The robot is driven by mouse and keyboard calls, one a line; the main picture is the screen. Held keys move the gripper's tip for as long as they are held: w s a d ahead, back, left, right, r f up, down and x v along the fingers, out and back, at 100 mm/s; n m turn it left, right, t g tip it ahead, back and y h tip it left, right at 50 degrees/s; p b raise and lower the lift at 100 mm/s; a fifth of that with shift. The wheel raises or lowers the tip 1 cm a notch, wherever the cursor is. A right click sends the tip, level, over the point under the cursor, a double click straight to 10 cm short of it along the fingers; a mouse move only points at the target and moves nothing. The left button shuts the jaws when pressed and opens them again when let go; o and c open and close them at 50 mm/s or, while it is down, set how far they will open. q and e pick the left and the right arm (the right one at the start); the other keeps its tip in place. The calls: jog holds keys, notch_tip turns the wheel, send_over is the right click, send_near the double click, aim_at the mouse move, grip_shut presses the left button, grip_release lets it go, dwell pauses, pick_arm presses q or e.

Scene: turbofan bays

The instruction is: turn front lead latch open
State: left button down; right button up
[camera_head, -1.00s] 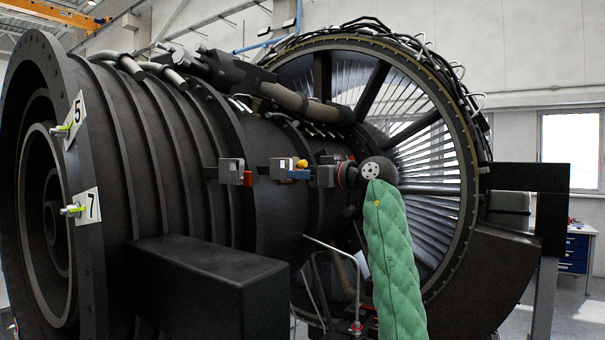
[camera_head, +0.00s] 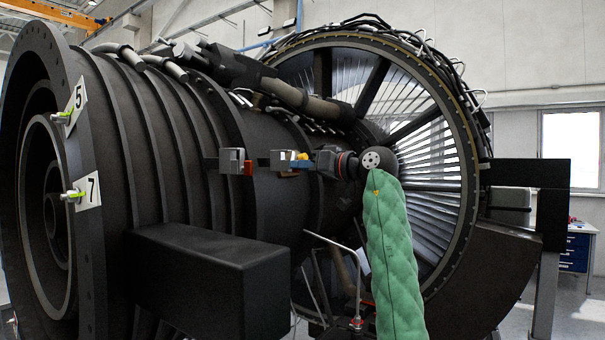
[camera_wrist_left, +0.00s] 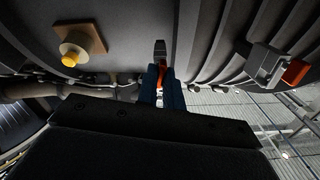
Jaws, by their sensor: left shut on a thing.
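My left gripper (camera_head: 297,163) reaches in from the right, pointing left along the engine casing. It is at the latch (camera_head: 278,159) nearer the fan, a small grey block on the casing. In the left wrist view, the blue fingers of my left gripper (camera_wrist_left: 161,76) are shut on the red lever (camera_wrist_left: 163,71) of this latch, whose grey body (camera_wrist_left: 160,48) shows just beyond. The fingers hide much of the lever, so its exact angle is hard to tell. My right gripper is not in view.
A second grey latch (camera_head: 232,161) with a red lever sits further left; it also shows in the left wrist view (camera_wrist_left: 265,63). A large dark box (camera_head: 205,275) juts out below.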

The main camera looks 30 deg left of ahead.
pick_arm(q)
jog(key=m+b, duration=0.5)
jog(key=m, duration=1)
jog(key=shift+w+d, duration=0.1)
jog(key=shift+w, duration=0.05)
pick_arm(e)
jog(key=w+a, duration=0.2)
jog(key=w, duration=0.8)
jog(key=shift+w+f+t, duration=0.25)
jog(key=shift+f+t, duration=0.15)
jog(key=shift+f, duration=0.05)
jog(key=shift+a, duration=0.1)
pick_arm(q)
jog(key=c, duration=1.5)
grip_release()
jog(key=shift+f, duration=0.1)
jog(key=shift+c, duration=0.2)
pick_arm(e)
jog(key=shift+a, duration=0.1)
pick_arm(q)
jog(key=shift+d, duration=0.15)
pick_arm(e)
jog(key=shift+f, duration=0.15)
